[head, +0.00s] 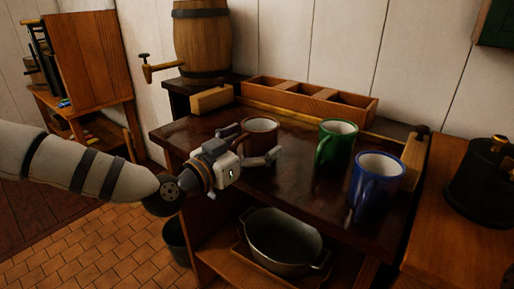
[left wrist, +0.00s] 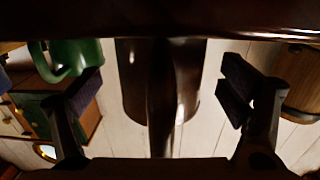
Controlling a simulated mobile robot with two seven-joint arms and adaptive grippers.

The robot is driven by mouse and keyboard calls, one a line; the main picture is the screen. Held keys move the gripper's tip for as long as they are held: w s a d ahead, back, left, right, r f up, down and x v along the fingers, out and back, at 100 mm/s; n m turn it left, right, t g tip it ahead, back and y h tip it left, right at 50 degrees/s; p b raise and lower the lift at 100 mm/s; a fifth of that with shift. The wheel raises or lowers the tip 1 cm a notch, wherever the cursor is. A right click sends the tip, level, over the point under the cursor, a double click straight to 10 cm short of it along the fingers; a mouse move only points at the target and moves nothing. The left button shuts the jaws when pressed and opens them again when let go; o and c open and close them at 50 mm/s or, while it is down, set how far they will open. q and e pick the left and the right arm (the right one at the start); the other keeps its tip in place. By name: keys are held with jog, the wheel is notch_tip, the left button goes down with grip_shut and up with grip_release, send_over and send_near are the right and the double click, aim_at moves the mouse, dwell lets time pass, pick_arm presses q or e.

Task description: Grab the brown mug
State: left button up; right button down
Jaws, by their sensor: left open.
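The brown mug (head: 262,125) stands upright on the dark tabletop. My left gripper (head: 250,143) is open at its near side, with fingers spread to its left and right. In the left wrist view, which looks upside down, the brown mug (left wrist: 133,80) is centred between the open fingers (left wrist: 160,90), with its handle towards the camera. Gaps show on both sides, so the fingers do not appear to touch it. The gripper hides part of the mug in the head view. My right gripper is out of view.
A green mug (head: 338,140) and a blue mug (head: 376,186) stand to the right on the dark table (head: 290,186). A wooden divided box (head: 310,99) and a barrel (head: 202,42) are behind. A metal pot (head: 283,243) sits on the shelf below.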

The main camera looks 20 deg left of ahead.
pick_arm(q)
jog(key=shift+w+d, duration=0.2)
jog(key=shift+w, duration=0.4)
jog(key=c, duration=1.4)
jog(key=shift+r, duration=0.2)
